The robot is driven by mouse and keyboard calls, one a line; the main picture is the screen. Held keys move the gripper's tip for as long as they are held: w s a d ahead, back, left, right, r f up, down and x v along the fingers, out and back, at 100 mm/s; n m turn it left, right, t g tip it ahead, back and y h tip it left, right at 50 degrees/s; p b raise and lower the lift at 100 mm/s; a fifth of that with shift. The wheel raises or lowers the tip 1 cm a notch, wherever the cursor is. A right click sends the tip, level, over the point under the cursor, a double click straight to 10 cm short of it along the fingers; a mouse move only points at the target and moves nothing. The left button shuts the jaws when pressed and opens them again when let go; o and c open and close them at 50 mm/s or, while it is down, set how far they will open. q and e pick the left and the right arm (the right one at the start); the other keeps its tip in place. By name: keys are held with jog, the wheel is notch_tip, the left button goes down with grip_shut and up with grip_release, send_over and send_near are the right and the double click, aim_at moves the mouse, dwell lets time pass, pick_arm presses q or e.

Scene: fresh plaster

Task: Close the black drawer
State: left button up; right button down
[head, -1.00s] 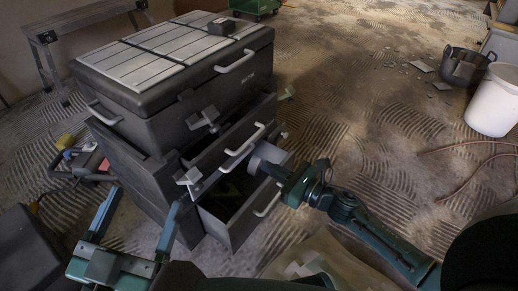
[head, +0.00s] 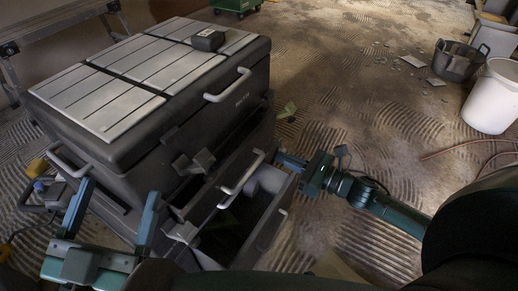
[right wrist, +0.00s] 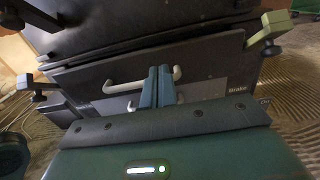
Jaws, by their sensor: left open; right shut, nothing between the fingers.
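The black drawer (head: 262,238) is the lower one of a dark tool chest and stands pulled out, its dark inside visible from above. My left gripper (head: 119,188) is open and empty in front of the chest's left side.
A white bucket (head: 492,97) and a dark bucket (head: 458,60) stand at the right. A metal trestle is at the upper left. The floor behind the chest is largely free, with some debris.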

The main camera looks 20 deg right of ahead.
aim_at(249, 143)
jog(key=b+x, duration=0.2)
jog(key=x, duration=0.5)
jog(key=shift+f, duration=0.1)
pick_arm(q)
jog(key=shift+w+a+r+m+t+h, duration=0.1)
jog(key=shift+w+r+m+t+h, duration=0.2)
jog(key=shift+r+m+h, duration=0.35)
jog(key=shift+w+a+r+m+t+h, duration=0.1)
jog(key=shift+r+m+t+h, duration=0.35)
jog(key=shift+r+m, duration=0.25)
pick_arm(e)
jog(key=shift+w+a, duration=0.3)
jog(key=shift+w, duration=0.15)
jog(key=shift+w+a, duration=0.15)
jog(key=shift+w, duration=0.05)
jog(key=shift+x, duration=1.05)
pick_arm(q)
jog(key=shift+w+a+r, duration=0.1)
jog(key=shift+w+a, duration=0.3)
jog(key=shift+w, duration=0.1)
